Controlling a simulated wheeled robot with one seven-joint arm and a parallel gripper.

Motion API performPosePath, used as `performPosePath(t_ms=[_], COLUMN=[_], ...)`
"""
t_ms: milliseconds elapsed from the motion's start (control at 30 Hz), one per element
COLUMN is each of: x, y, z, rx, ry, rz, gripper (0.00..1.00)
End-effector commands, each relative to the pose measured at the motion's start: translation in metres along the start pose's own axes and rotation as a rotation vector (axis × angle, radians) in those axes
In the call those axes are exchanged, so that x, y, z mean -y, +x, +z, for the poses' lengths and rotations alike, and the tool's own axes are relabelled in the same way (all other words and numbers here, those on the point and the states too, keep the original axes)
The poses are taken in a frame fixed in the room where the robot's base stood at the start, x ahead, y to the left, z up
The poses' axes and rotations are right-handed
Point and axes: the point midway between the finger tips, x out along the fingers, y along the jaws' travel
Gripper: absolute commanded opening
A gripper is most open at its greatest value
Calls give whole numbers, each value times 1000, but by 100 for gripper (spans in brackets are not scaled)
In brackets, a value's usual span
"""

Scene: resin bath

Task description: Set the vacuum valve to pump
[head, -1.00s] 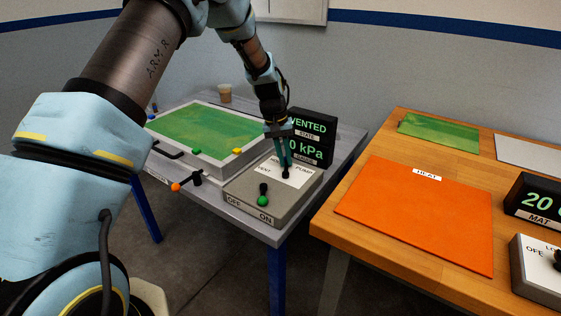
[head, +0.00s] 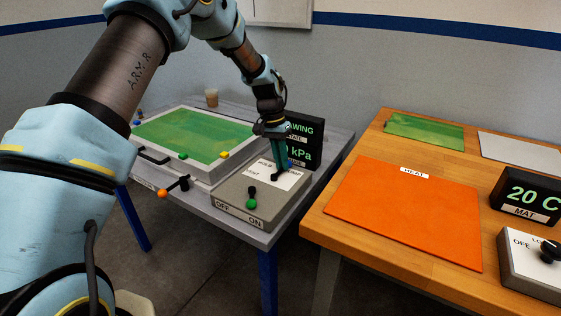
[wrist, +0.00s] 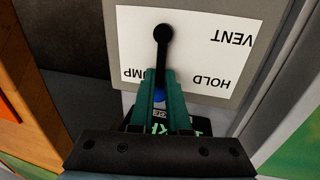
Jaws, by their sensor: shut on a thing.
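The vacuum valve is a black lever (wrist: 162,46) on a white label plate (wrist: 190,30) marked VENT, HOLD and PUMP, upside down in the wrist view. My gripper (wrist: 160,90) has its green fingers closed around the lever's outer end, and its blue tip (wrist: 160,97) shows between them. The lever points between the HOLD and PUMP words, and the fingers partly cover PUMP. In the head view my gripper (head: 282,166) is over the grey control box (head: 242,200). The display (head: 308,135) behind shows letters ending in "AWING", the rest hidden by my arm.
A green-tipped OFF/ON switch (head: 251,203) stands on the box's front part. A framed green bath (head: 185,135) and an orange-knobbed handle (head: 162,193) are to the left. A wooden table with an orange heat mat (head: 400,215) stands to the right.

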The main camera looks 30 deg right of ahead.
Motion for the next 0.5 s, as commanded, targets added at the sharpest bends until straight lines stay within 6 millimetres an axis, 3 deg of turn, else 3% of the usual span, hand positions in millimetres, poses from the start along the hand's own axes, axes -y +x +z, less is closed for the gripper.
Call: performPosePath(t_ms=[333, 367, 500], x=[-1, -1, -1], y=[1, 1, 1], z=[1, 1, 1], rx=[4, 4, 3], ry=[3, 3, 2], rz=[2, 2, 2], gripper=[0, 18, 33])
